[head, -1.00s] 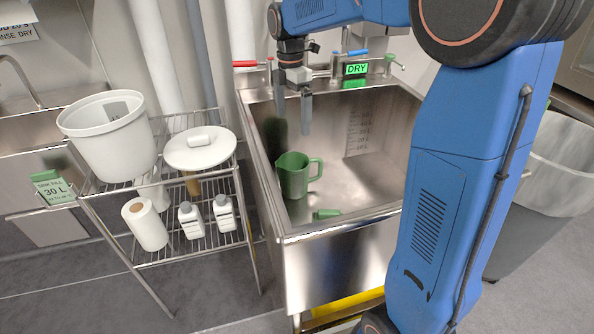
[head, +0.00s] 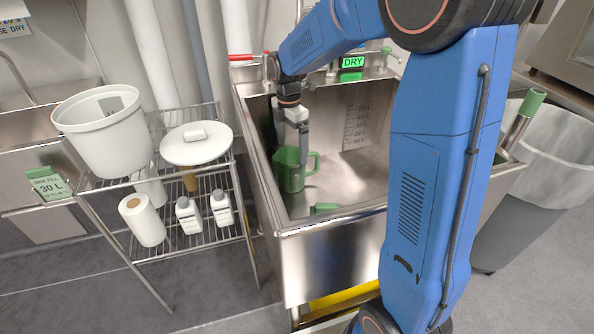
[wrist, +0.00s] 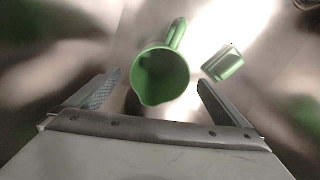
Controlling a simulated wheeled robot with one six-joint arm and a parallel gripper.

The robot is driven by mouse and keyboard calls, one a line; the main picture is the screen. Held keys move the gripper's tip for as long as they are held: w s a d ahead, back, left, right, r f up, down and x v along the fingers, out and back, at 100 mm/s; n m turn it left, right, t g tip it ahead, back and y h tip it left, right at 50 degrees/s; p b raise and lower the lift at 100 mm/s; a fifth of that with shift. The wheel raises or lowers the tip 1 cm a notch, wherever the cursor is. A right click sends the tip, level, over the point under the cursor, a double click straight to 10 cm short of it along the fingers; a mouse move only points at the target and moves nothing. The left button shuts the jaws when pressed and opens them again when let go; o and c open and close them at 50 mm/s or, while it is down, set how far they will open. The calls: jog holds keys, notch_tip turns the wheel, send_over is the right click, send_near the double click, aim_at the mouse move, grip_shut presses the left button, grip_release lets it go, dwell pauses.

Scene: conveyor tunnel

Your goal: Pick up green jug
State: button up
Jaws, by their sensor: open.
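The green jug (head: 289,178) stands upright on the floor of the steel sink, near its left wall, with its handle to the right. In the wrist view the jug (wrist: 161,76) shows from above, its mouth open and its handle toward the top right. My gripper (head: 293,147) is inside the sink, pointing down just above and in front of the jug's rim, hiding part of it. In the wrist view my gripper (wrist: 158,82) is open, with one finger on either side of the jug. No contact shows.
A small green object (head: 324,208) lies on the sink floor beside the jug. The steel sink (head: 330,222) has raised walls around it. A wire rack (head: 205,169) at left holds a white bucket (head: 107,140), a lid, a paper roll and bottles. A grey bin (head: 545,165) stands at right.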

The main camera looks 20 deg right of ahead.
aim_at(292, 156)
jog(key=shift+s+d+f, duration=0.1)
jog(key=shift+f, duration=2.15)
jog(key=c, duration=1.5)
jog(key=shift+r, duration=5.05)
